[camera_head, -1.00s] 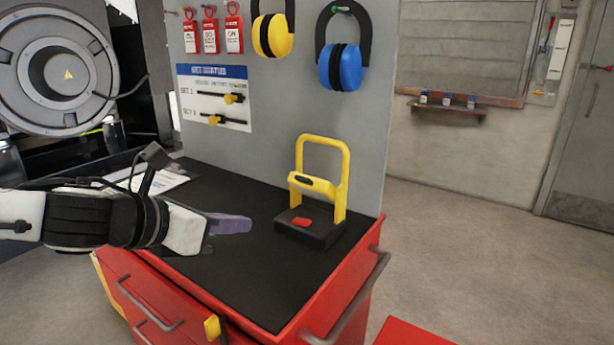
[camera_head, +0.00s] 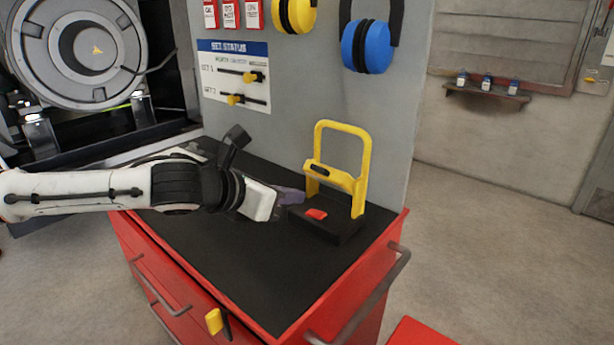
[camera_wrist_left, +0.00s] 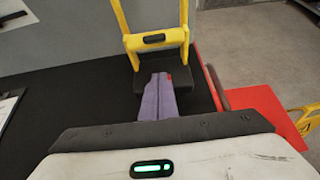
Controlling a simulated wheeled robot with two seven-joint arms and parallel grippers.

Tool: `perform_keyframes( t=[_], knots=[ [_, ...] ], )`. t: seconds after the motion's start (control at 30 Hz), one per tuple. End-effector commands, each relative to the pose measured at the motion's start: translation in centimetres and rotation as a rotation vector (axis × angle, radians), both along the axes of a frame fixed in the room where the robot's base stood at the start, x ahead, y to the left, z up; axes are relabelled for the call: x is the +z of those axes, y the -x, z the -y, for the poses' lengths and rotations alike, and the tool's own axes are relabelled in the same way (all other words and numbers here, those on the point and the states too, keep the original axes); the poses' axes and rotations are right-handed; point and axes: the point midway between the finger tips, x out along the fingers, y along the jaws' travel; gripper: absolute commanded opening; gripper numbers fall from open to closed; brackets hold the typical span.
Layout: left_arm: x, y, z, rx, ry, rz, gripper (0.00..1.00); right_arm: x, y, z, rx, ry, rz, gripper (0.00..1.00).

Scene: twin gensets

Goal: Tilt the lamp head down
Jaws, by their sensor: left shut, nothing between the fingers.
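The work lamp stands on the black top of the red cabinet, with a yellow frame (camera_head: 366,175), a dark base (camera_head: 340,228) and a red switch (camera_head: 316,214). Its yellow lamp head (camera_head: 333,176) is a bar held between the frame's uprights. In the left wrist view the lamp head (camera_wrist_left: 156,40) shows ahead, above the fingers. My left gripper (camera_head: 296,196) is shut and empty, its purple fingers at the left of the lamp base. In the left wrist view the fingertips (camera_wrist_left: 158,80) overlap the base; I cannot tell if they touch it. My right gripper is not in view.
The red cabinet (camera_head: 350,285) has a side handle on the right. A grey panel (camera_head: 310,90) with a status board, tags and earmuffs (camera_head: 367,46) rises behind the lamp. The black top in front of the lamp is clear.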

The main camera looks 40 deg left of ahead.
Motion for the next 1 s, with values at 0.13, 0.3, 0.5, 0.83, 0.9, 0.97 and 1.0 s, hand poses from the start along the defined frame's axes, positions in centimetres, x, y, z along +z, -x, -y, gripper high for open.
perform_keyframes(
  t=[0.13,0.3,0.5,0.83,0.9,0.97,1.0],
  knots=[
    [-1.0,-1.9,0.3,0.001,0.008,0.001,0.00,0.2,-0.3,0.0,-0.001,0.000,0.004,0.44],
    [0.8,-3.8,0.4,-0.001,0.004,0.005,0.00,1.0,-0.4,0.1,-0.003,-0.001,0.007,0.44],
    [1.7,-4.8,0.4,-0.001,0.002,0.001,0.00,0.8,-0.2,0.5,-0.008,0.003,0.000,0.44],
    [1.7,-4.9,0.4,-0.001,0.000,0.000,0.00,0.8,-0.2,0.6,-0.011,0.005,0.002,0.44],
    [1.8,-4.9,0.4,-0.001,0.000,0.000,0.00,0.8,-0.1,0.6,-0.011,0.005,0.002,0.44],
    [2.0,-4.9,0.4,-0.001,0.000,0.000,0.00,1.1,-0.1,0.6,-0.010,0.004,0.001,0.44],
    [2.1,-5.0,0.4,-0.001,0.000,0.000,0.00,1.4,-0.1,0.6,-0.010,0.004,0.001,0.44]
  ],
)
